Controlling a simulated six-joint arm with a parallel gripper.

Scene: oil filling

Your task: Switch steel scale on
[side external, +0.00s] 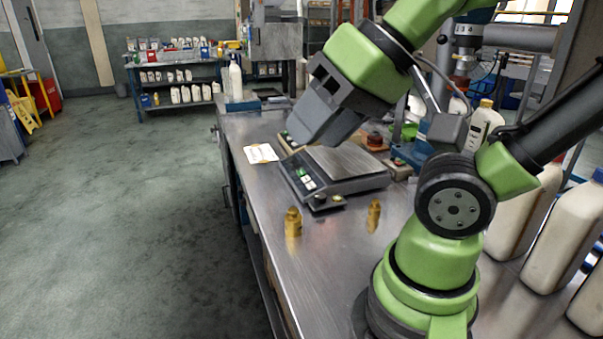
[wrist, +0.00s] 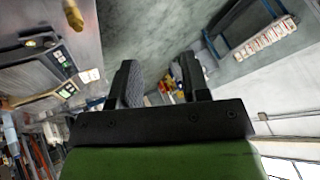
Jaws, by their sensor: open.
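The steel scale (side external: 346,160) sits on the metal bench in the side view, with a flat steel plate and a dark front panel (side external: 309,180) with buttons and a small lit greenish display. Its panel also shows at the left edge of the wrist view (wrist: 52,62), tilted in the picture. My gripper (side external: 318,128) is in the air above the scale's left part, apart from it. In the wrist view its two dark fingers (wrist: 158,80) are spread with an empty gap between them. The fingertips are not clear in the side view.
Large white jugs (side external: 563,240) stand at the right. A red-topped item (side external: 375,141) is behind the scale. The bench's left strip is mostly clear.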

